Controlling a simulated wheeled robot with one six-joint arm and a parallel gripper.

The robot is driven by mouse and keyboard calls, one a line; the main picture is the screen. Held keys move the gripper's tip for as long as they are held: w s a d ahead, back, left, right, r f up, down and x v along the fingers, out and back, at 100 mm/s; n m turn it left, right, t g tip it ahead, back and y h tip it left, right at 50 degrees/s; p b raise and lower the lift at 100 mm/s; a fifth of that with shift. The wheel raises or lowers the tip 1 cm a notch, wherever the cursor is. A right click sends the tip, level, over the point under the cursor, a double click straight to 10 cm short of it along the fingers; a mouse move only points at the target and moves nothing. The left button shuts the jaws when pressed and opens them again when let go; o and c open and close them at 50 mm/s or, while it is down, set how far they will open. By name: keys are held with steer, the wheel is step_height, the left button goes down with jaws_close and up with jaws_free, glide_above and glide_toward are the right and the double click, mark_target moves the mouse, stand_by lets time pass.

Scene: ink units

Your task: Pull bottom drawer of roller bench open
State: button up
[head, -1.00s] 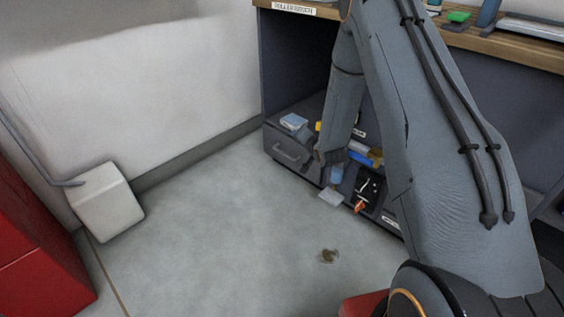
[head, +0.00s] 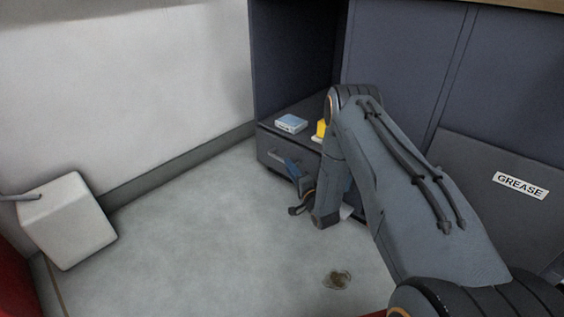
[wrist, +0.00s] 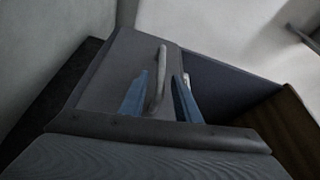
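The bottom drawer (head: 267,147) of the roller bench (head: 395,55) is a dark grey front low at the bench's left end. It looks flush with the bench. Its bar handle (wrist: 158,82) shows clearly in the wrist view, standing out from the drawer front (wrist: 118,72). My gripper (head: 286,163) is at the drawer front in the head view. In the wrist view my gripper (wrist: 160,95) has its two blue fingers apart, one on each side of the handle. I cannot tell whether either finger touches it. My gripper hides most of the handle in the head view.
A light blue box (head: 291,123) and a yellow item (head: 321,129) sit on the shelf above the drawer. A white box (head: 68,222) stands by the wall at left. The floor before the drawer is otherwise clear.

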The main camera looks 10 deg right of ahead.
mark_target(281, 159)
steer(key=b+x, duration=0.1)
steer(key=x, duration=0.1)
steer(key=a+b+x, duration=0.1)
steer(key=x, duration=0.2)
steer(key=shift+w+a+r+b, duration=0.1)
steer(key=shift+w+b, duration=0.2)
steer(key=shift+w, duration=0.2)
jaws_close()
